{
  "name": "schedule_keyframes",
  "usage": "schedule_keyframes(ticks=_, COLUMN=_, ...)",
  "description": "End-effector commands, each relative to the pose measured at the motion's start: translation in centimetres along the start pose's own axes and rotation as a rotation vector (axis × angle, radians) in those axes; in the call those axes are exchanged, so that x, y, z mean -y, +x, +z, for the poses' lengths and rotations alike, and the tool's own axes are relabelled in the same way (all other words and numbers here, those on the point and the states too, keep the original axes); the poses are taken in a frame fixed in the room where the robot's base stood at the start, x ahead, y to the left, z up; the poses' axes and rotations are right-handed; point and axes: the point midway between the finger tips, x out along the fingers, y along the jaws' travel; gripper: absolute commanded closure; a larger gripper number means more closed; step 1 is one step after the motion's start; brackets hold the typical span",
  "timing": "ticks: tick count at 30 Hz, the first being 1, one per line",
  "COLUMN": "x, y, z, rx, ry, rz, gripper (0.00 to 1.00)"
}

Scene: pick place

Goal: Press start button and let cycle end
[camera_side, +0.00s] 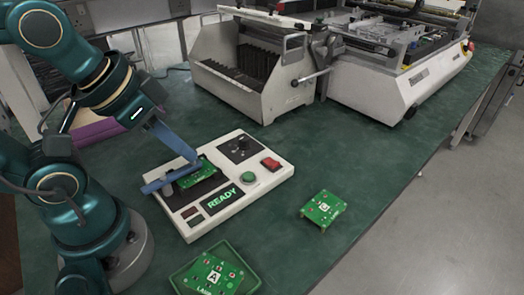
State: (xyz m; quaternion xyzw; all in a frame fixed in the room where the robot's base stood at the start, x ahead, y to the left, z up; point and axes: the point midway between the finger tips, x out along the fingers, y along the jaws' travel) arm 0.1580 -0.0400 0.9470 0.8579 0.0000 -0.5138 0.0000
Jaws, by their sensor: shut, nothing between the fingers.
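A white control box (265,188) sits on the green table. A green circuit board (200,171) lies in the box's dark recess, partly hidden by a blue bar and my arm's end. My gripper (192,160), blue, reaches down over the upper left of the box, to the left of the green button and apart from it. It is shut and empty. Contact with the board cannot be told.
A board marked C (323,208) lies on the table right of the box. A green tray (250,275) at the front holds a board marked A (213,275). A large grey machine (395,80) and slotted bin (245,65) stand behind. The table's right side is clear.

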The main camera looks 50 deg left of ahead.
Motion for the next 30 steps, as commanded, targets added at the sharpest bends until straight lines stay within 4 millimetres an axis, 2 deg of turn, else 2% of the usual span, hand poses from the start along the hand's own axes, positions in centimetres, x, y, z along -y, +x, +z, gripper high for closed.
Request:
schedule_keyframes(ticks=23, x=0.0, y=0.0, z=-0.1, rx=-0.003, ry=-0.015, rz=0.0, gripper=1.0)
schedule_keyframes(ticks=26, x=0.7, y=0.1, z=-1.1, rx=-0.059, ry=-0.052, rz=-0.029, gripper=1.0)
schedule_keyframes(ticks=30, x=3.1, y=-0.1, z=-4.1, rx=-0.213, ry=-0.051, rz=-0.137, gripper=1.0)
